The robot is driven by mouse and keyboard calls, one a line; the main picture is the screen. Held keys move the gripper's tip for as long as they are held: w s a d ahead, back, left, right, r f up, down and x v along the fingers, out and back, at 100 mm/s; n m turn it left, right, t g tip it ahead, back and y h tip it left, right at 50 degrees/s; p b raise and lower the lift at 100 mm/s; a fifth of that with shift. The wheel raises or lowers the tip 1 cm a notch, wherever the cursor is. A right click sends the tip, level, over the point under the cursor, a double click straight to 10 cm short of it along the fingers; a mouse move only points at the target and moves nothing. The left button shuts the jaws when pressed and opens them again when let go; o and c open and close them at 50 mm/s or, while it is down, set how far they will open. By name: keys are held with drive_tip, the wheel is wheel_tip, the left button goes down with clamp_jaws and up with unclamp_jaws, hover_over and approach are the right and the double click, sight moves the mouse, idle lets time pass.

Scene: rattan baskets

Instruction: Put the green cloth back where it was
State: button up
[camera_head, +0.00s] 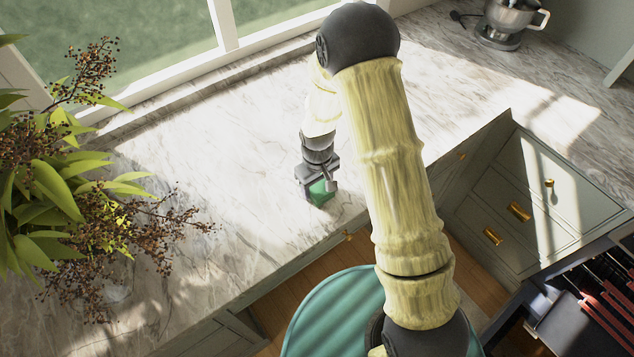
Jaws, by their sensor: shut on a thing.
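The green cloth (321,195) shows as a small green patch between the fingers of my gripper (318,188). My gripper points down and is shut on the cloth, over the marble counter near its front edge. Most of the cloth is hidden by the fingers, and I cannot tell whether it touches the counter. No rattan basket shows in this view.
The marble counter (225,150) is mostly clear around my gripper. A leafy plant with dark berries (60,200) spreads over the left side. A metal mixer (508,20) stands at the back right. Drawers with brass handles (519,212) lie below the counter at right.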

sight(317, 184)
drive_tip(key=shift+f, duration=0.1)
drive_tip(key=shift+f, duration=0.1)
drive_tip(key=o, duration=0.9)
drive_tip(key=shift+o, duration=0.2)
wheel_tip(317, 184, up, 12)
drive_tip(key=b, duration=0.2)
drive_tip(key=shift+r+b, duration=0.2)
drive_tip(key=shift+b, duration=0.2)
